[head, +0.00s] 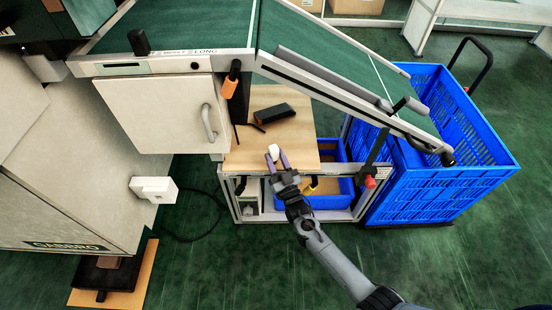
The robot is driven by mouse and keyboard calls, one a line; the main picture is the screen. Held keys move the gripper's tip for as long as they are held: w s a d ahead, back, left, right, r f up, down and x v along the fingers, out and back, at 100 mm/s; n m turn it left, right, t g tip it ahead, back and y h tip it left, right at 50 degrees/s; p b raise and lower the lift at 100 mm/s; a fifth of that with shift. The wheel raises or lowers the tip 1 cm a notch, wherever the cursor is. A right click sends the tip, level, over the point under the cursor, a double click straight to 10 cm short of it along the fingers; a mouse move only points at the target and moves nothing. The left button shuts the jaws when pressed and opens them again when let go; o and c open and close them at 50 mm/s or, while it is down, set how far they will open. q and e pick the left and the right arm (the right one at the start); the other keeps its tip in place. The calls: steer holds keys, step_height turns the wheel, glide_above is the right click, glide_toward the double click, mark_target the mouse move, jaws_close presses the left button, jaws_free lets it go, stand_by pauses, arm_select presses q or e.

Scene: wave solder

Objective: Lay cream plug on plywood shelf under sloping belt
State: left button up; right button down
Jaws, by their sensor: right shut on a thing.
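The cream plug (273,150) shows as a small pale piece between the fingertips of my right gripper (276,160). My right gripper is shut on it. The gripper reaches in from the lower right and is over the front part of the plywood shelf (299,148). I cannot tell whether the plug touches the shelf surface. The sloping belt (325,57) runs down to the right above and behind the shelf. My left gripper is not in view.
A black block-shaped item (275,113) and a small dark piece lie at the back of the shelf. A cabinet door with a handle (209,122) borders the shelf at left. A blue bin (329,200) sits below it. A big blue crate (430,182) stands right.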

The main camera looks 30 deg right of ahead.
steer(key=shift+f+b, duration=0.45)
stand_by(0.6)
steer(key=c, duration=0.6)
jaws_free()
steer(key=shift+s, duration=0.1)
steer(key=shift+s+f, duration=0.1)
steer(key=shift+s, duration=0.15)
steer(key=shift+p+v, duration=1.95)
steer(key=shift+v, duration=3.1)
